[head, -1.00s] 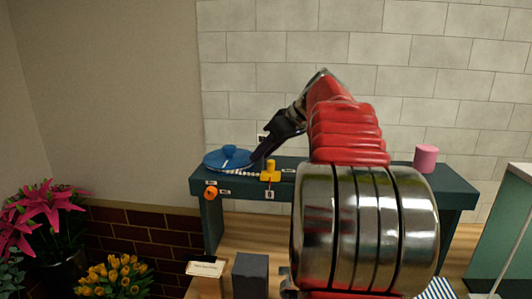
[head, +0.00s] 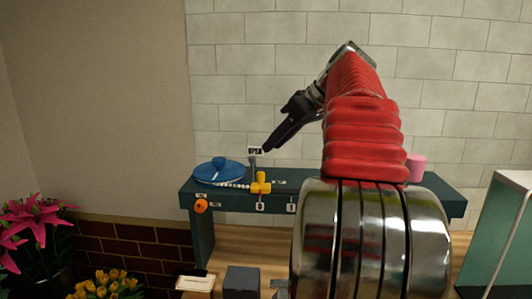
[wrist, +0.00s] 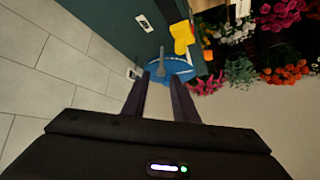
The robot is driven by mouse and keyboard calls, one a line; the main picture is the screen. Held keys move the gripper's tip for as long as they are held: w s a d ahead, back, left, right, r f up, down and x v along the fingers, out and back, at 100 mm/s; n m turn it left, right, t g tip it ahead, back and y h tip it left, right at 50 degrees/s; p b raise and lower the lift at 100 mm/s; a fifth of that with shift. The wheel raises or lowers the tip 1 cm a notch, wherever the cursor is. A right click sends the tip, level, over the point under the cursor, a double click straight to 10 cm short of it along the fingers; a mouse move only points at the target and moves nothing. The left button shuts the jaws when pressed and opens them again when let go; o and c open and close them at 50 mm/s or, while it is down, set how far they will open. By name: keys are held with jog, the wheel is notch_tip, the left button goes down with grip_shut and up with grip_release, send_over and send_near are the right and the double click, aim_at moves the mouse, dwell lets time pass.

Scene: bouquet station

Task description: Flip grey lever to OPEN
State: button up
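The grey lever (head: 252,161) is a small upright-looking post on the dark green shelf, between the blue disc and the yellow handle, below a small label plate (head: 256,150). In the wrist view the grey lever (wrist: 161,62) shows over the blue disc, just beyond my fingertips. My gripper (head: 268,149) is above the shelf, slightly right of the lever and pointing down-left. In the wrist view my gripper (wrist: 160,77) has two dark fingers apart with nothing held between them. I cannot tell whether it touches the lever. The label text is too small to read.
On the dark green shelf (head: 420,187) are a blue disc (head: 218,173), a yellow handle (head: 262,184) and a pink cylinder (head: 416,167), partly hidden by my arm. An orange knob (head: 201,206) is on its front. A tiled wall (head: 260,70) stands behind; flowers (head: 35,220) stand lower left.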

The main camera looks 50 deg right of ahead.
jog(key=v, duration=0.2)
jog(key=shift+s+r, duration=0.2)
jog(key=shift+s, duration=0.05)
dwell(0.5)
jog(key=a+f+g, duration=0.1)
jog(key=a+f, duration=0.3)
jog(key=a, duration=0.4)
jog(key=w+a+f+m+g, duration=0.1)
jog(key=a+f, duration=0.2)
jog(key=a, duration=0.4)
jog(key=a+f+g, duration=0.1)
jog(key=a+f, duration=0.3)
jog(key=a, duration=0.4)
jog(key=s+a+f, duration=0.6)
jog(key=a+f, duration=0.1)
jog(key=f, duration=0.2)
jog(key=s+a+f+h, duration=0.1)
jog(key=s+a+f, duration=0.4)
jog(key=a+f, duration=0.3)
jog(key=shift+s+a+f, duration=0.25)
jog(key=shift+s+f, duration=0.15)
jog(key=shift+f, duration=0.05)
